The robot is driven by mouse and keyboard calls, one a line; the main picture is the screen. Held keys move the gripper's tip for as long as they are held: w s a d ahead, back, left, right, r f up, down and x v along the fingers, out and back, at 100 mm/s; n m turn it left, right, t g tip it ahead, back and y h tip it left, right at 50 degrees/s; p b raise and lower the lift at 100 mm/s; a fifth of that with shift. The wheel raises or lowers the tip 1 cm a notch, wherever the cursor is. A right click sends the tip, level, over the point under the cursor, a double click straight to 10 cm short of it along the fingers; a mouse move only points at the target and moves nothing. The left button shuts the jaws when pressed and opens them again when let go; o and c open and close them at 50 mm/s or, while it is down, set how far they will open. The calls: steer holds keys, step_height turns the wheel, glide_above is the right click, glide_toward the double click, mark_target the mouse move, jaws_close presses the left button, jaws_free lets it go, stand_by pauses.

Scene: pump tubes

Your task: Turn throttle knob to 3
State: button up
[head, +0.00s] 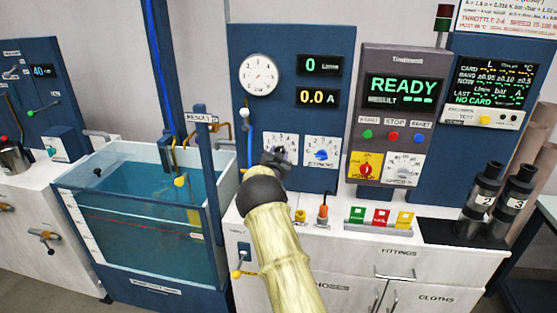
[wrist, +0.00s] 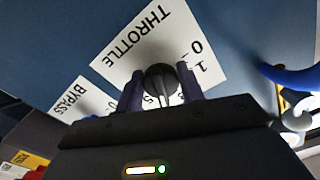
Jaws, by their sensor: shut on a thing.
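The throttle knob (wrist: 161,80) is a round dark knob on a white dial plate (wrist: 127,48) marked THROTTLE, with 0 and 1 readable in the wrist view. My gripper (wrist: 160,92) has one finger on each side of the knob and is shut on it. In the head view my gripper (head: 274,158) is at the throttle dial (head: 284,142) on the blue panel and hides most of the knob. Which number the knob points to cannot be told.
The bypass dial (head: 321,150) with a blue knob is just right of my gripper. A gauge (head: 259,75) and displays reading 0 and 0.0 A are above. A water tank (head: 150,200) stands left. The control box (head: 403,90) reads READY.

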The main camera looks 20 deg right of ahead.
steer(key=n+b, duration=0.1)
steer(key=n, duration=0.3)
steer(key=shift+d+f+n, duration=0.1)
steer(key=shift+f+n, duration=0.05)
steer(key=shift+n, duration=0.25)
steer(key=o, duration=0.9)
steer(key=shift+o, duration=0.2)
steer(key=shift+s, duration=0.1)
steer(key=b+v, duration=0.3)
steer(key=v, duration=1.4)
steer(key=shift+s+a, duration=0.2)
steer(key=shift+a, duration=0.05)
